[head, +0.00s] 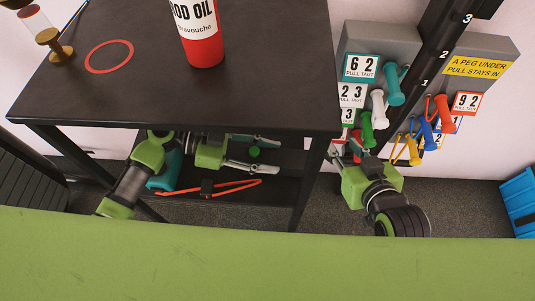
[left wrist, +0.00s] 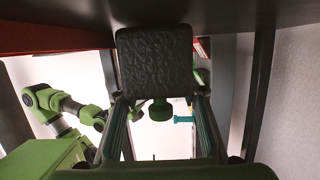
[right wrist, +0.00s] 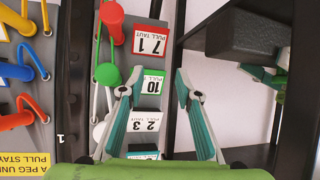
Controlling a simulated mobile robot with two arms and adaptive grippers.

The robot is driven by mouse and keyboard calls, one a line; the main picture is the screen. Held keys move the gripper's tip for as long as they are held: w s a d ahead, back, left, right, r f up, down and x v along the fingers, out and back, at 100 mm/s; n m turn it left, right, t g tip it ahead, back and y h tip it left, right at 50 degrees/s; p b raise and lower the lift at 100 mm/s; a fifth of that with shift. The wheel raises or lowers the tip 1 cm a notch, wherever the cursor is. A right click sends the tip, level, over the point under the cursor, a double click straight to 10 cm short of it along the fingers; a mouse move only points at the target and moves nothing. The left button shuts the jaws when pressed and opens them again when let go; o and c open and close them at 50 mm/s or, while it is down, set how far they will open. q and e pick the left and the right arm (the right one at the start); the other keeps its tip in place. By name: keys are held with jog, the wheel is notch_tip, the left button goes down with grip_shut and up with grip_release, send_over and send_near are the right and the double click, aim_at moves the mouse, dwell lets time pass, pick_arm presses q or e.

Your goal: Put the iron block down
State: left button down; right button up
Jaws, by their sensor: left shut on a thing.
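The iron block is a dark, rough-faced block (left wrist: 154,62) at the top middle of the left wrist view, at the fingertips of my left gripper. It also shows as a dark slab (right wrist: 245,33) at the upper right of the right wrist view. My left gripper (head: 266,152) is shut on it, in the space below the black table top. In the head view the block is hard to make out against the dark background. My right gripper (right wrist: 153,95) is open and empty, in front of the peg board; in the head view it is right of the table.
The black table (head: 150,85) bears a red oil bottle (head: 206,55), a red ring (head: 109,56) and an hourglass (head: 54,42). A lower shelf (head: 285,188) holds an orange-handled tool (head: 235,186). Coloured pegs hang on grey boards (head: 383,40) at right. A blue crate (head: 520,200) stands far right.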

pick_arm(q)
jog(key=shift+s+d+f, duration=0.15)
jog(key=shift+s+f, duration=0.1)
jog(key=shift+f, duration=0.35)
jog(key=c, duration=1.2)
grip_release()
jog(key=shift+f, duration=0.15)
jog(key=v, duration=0.7)
jog(key=shift+w+a+r, duration=0.25)
jog(key=shift+w+r, duration=0.05)
jog(key=shift+r, duration=0.2)
jog(key=shift+a+r, duration=0.3)
jog(key=shift+a, duration=0.05)
jog(key=shift+r, duration=0.1)
jog(key=shift+w, duration=0.1)
